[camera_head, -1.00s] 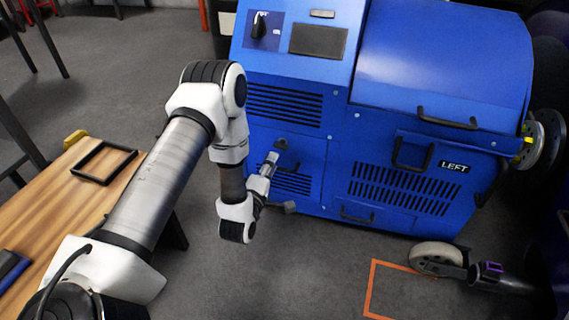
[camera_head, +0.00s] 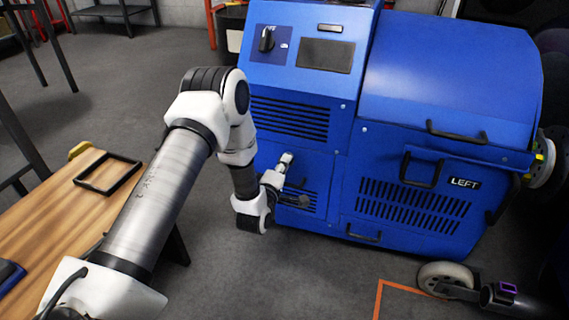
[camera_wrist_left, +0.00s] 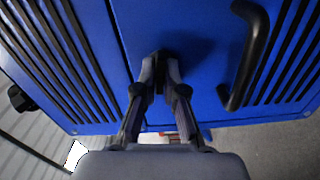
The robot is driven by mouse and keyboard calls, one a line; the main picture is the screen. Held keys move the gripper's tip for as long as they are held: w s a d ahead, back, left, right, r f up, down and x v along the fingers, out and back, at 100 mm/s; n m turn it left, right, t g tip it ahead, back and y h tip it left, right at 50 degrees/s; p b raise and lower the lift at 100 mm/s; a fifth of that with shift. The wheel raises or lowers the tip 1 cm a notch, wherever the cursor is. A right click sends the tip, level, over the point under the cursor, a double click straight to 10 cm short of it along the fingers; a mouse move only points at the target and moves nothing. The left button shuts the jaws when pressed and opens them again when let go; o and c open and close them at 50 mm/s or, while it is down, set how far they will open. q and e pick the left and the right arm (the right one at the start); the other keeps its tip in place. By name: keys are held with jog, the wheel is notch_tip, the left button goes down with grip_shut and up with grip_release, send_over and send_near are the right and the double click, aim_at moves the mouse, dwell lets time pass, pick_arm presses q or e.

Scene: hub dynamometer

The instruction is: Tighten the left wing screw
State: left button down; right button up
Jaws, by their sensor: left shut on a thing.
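The blue dynamometer cabinet (camera_head: 330,150) stands in front of me, with a small lower-left door below the upper vent slats. My left gripper (camera_head: 287,158) reaches this door's top edge from the left. In the left wrist view its two grey fingers (camera_wrist_left: 161,68) point straight at the panel and are shut on a small black part, the wing screw (camera_wrist_left: 163,54). Most of the screw is hidden between the fingertips, so its angle and seating cannot be told. In the head view the gripper covers it. My right gripper is not in view.
A black bar handle (camera_wrist_left: 246,55) stands out from the door close beside the fingers. A black knob (camera_wrist_left: 18,98) shows at the wrist view's left. A wooden table (camera_head: 60,215) with a black frame (camera_head: 108,170) stands at left.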

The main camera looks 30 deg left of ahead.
pick_arm(q)
jog(key=shift+w+r, duration=0.1)
jog(key=shift+r, duration=0.05)
jog(key=m+p, duration=0.3)
jog(key=shift+r, duration=0.15)
jog(key=m+p, duration=0.3)
jog(key=m, duration=0.1)
jog(key=shift+r+m+p, duration=0.1)
jog(key=shift+m+p, duration=0.2)
jog(key=shift+m, duration=0.1)
jog(key=m+p, duration=0.3)
jog(key=m, duration=0.1)
jog(key=m+p, duration=0.3)
jog(key=m, duration=0.2)
jog(key=shift+w, duration=0.1)
jog(key=m+p, duration=0.3)
jog(key=m, duration=0.2)
jog(key=shift+p, duration=0.35)
jog(key=m+p, duration=0.3)
jog(key=m, duration=0.3)
jog(key=shift+m, duration=0.4)
jog(key=m+p, duration=0.1)
jog(key=m, duration=0.4)
jog(key=shift+p, duration=0.3)
jog(key=shift+a+m, duration=0.1)
jog(key=shift+m, duration=0.2)
